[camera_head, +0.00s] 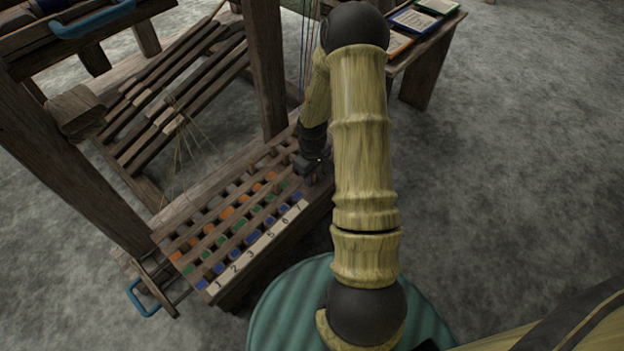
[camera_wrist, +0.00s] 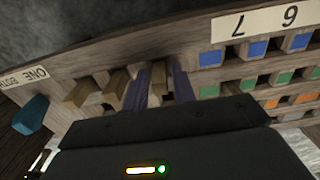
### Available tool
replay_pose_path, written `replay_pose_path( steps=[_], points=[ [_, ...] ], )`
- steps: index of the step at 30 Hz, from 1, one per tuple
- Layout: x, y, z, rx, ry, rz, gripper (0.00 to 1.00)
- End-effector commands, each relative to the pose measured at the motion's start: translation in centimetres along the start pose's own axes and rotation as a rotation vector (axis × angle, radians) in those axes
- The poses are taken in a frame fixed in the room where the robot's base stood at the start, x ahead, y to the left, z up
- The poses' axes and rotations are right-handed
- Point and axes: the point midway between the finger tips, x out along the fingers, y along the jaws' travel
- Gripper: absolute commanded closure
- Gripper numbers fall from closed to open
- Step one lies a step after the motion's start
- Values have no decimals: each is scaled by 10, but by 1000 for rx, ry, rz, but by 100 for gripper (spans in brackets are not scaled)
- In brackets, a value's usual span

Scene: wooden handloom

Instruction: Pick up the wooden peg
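Several wooden pegs stand in a row at the end of the board in the wrist view, two of them, a left one (camera_wrist: 79,94) and a middle one (camera_wrist: 115,86), clear of my gripper. My gripper (camera_wrist: 160,90) shows two dark purple fingers, apart, reaching toward the board. Another wooden peg (camera_wrist: 158,76) appears in the gap between the fingers; the gripper's dark body hides its lower part. I cannot tell whether a finger touches it. In the head view, my gripper (camera_head: 311,168) is low over the board's far right end, where the pegs are too small to make out.
The slotted board (camera_head: 213,200) holds rows of blue, green and orange blocks beside a numbered strip (camera_head: 262,247). A loom post (camera_head: 265,70) rises just left of my gripper. A side table (camera_head: 428,55) with framed cards stands behind. The floor at right is clear.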

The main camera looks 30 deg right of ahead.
Motion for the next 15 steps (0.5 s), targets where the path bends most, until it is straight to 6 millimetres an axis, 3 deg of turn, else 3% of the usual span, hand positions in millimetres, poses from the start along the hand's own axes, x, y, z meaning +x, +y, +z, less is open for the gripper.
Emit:
replay_pose_path(
  steps=[1,4,15],
  points=[
    [0,0,0,0,0,0,84],
    [0,0,0,0,0,0,100],
    [-5,0,0,0,1,0,100]
  ],
)
